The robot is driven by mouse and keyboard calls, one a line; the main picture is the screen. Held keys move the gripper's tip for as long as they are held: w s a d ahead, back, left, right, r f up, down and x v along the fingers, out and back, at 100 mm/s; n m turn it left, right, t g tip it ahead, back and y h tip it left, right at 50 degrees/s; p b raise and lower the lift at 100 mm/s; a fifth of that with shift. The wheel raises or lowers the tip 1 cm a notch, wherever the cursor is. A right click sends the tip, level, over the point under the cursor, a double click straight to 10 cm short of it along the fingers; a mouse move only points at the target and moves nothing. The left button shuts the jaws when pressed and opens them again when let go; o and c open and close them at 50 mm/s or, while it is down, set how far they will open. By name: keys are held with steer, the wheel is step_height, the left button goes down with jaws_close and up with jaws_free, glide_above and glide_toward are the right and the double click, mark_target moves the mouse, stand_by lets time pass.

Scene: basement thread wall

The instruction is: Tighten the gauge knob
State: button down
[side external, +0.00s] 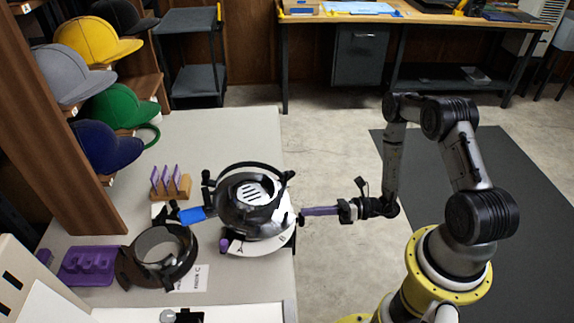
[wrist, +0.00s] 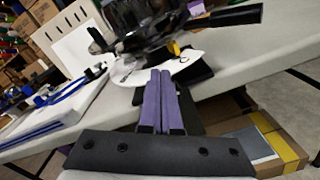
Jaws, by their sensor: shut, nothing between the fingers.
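In the wrist view the fixture (wrist: 150,35) is blurred, above my fingertips. My gripper (side external: 304,211) has long purple fingers and points left at the fixture's right side. The fingers lie together, shut and empty; in the wrist view the gripper (wrist: 160,72) shows them side by side. A small dark part (side external: 299,220) sits by the fingertips; I cannot tell whether it is the gauge knob or whether they touch.
A black cap ring (side external: 160,255) lies left of the fixture, with a blue-handled piece (side external: 192,215) between. A purple tray (side external: 87,265) and a wooden holder with purple cards (side external: 170,187) are farther left. Caps (side external: 92,42) hang at the back left.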

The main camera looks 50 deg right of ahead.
steer(key=shift+w+d+f, duration=0.55)
steer(key=shift+w+d, duration=0.05)
stand_by(0.5)
steer(key=shift+f, duration=0.25)
stand_by(0.4)
steer(key=v, duration=0.6)
steer(key=shift+w+d+r, duration=0.35)
steer(key=shift+d+r, duration=0.05)
steer(key=shift+a, duration=0.1)
stand_by(0.3)
